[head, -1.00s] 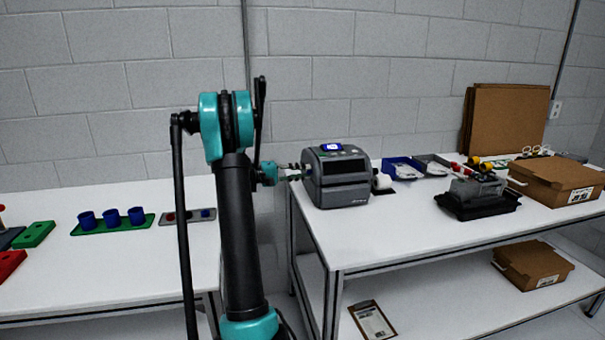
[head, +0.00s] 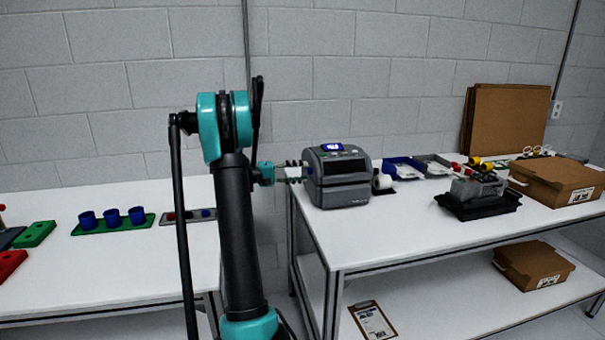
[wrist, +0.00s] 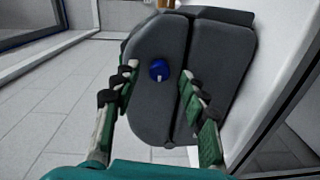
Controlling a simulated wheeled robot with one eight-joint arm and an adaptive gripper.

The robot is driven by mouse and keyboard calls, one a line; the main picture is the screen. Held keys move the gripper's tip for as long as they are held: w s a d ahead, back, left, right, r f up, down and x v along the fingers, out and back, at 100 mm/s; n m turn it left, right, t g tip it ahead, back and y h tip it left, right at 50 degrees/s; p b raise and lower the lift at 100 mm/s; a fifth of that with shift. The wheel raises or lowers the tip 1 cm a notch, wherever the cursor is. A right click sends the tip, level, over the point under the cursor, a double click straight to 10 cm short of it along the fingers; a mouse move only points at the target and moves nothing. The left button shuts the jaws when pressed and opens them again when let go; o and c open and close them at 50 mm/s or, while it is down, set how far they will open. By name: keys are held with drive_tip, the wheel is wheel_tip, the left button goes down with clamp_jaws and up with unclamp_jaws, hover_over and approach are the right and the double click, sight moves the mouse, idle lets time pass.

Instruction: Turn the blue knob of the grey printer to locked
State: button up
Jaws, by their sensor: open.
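The grey printer (head: 343,178) stands on the white table, with a lit blue display on top. In the wrist view its grey side (wrist: 165,85) faces my gripper. The blue knob (wrist: 158,69) sits on that side, with a small pale mark on its lower edge. My gripper (wrist: 157,85) is open, one finger on each side of the knob and apart from it. In the head view my gripper (head: 293,171) is at the printer's left side. The knob is hard to make out there.
A roll of white labels (head: 383,181) and blue trays (head: 403,168) are right of the printer. A black device (head: 478,195) and a cardboard box (head: 560,180) stand further right. A second table (head: 130,270) at left holds blue cups (head: 111,217). A gap separates the tables.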

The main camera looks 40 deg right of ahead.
drive_tip(key=v, duration=1)
drive_tip(key=shift+w+a, duration=0.2)
drive_tip(key=shift+a, duration=0.15)
